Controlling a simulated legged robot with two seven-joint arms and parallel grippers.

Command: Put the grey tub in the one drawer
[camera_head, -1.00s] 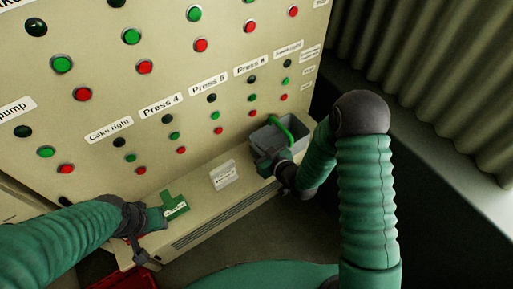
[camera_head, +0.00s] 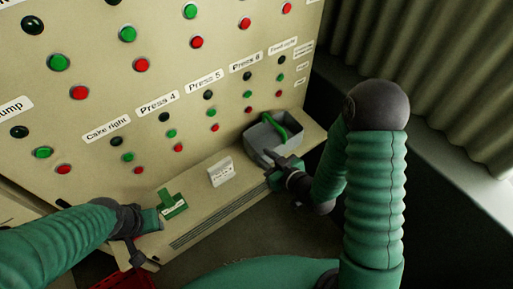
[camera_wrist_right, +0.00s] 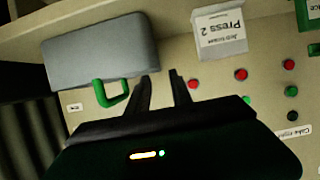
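The grey tub (camera_head: 258,139) with a green handle (camera_head: 290,127) stands on the ledge at the foot of the control panel, toward its right end. In the right wrist view the tub (camera_wrist_right: 95,50) is at upper left, its green handle (camera_wrist_right: 112,99) hanging toward the fingers. My right gripper (camera_head: 271,163) is just in front of the tub; in its wrist view the fingers (camera_wrist_right: 160,78) are apart with nothing between them. My left gripper (camera_head: 150,221) is at the ledge's left part, by a green stand; its fingers are unclear. I cannot make out a drawer.
A white card (camera_head: 221,172) stands on the ledge left of the tub and shows in the wrist view (camera_wrist_right: 221,36). The green stand (camera_head: 173,204) is further left. A red crate (camera_head: 126,281) is low at left. The button panel (camera_head: 100,105) rises behind the ledge.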

